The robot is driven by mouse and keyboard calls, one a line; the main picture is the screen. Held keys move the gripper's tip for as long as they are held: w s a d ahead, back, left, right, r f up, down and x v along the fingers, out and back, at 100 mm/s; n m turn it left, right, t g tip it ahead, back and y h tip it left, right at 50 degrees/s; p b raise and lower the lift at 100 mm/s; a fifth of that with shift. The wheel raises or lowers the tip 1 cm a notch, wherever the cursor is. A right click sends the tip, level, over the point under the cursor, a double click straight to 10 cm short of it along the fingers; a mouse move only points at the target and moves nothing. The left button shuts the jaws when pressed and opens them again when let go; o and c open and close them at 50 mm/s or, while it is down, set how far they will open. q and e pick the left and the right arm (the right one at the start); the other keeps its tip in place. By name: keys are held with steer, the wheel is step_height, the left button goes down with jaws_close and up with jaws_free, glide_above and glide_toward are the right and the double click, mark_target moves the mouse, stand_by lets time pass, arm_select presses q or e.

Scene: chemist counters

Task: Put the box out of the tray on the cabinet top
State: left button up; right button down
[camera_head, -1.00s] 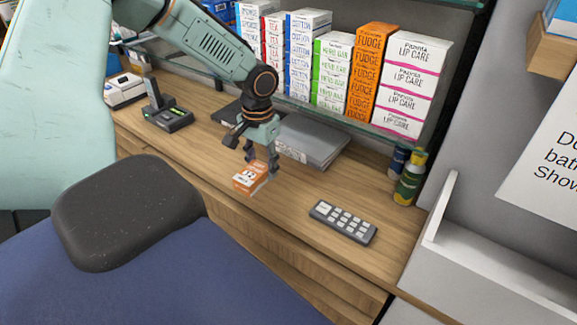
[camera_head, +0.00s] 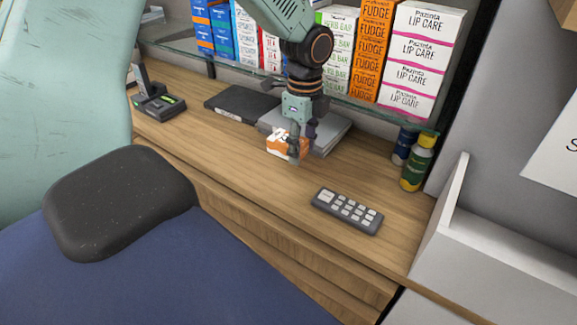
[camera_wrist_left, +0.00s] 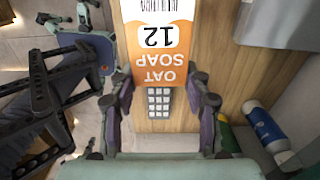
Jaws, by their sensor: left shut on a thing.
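The box is orange and white, and in the left wrist view it (camera_wrist_left: 158,45) reads "OAT SOAP 12". My left gripper (camera_head: 293,150) is shut on it, with a finger on each side in the wrist view. In the head view the box (camera_head: 282,145) is over the wooden cabinet top (camera_head: 250,180), in front of a grey flat case. I cannot tell whether its underside touches the wood. No tray that I can identify shows. My right gripper is not in view.
A dark keypad (camera_head: 347,210) lies at the front right of the cabinet top. Green and blue bottles (camera_head: 416,165) stand at the right. A grey case (camera_head: 330,130) and black case (camera_head: 240,103) lie behind, under a glass shelf of stacked boxes. Bare wood lies left of the keypad.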

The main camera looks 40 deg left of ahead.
arm_select(q)
glide_above(301, 189)
step_height(301, 189, down, 6)
steer(key=shift+s+d+r+b, duration=0.1)
steer(key=shift+d+r+b, duration=0.1)
steer(key=shift+b, duration=0.1)
steer(key=shift+a+f, duration=0.2)
steer(key=shift+f, duration=0.45)
step_height(301, 189, down, 3)
steer(key=shift+r, duration=0.1)
steer(key=shift+d, duration=0.1)
steer(key=shift+f, duration=0.25)
steer(key=o, duration=1.2)
steer(key=shift+r, duration=0.1)
steer(key=shift+c, duration=0.2)
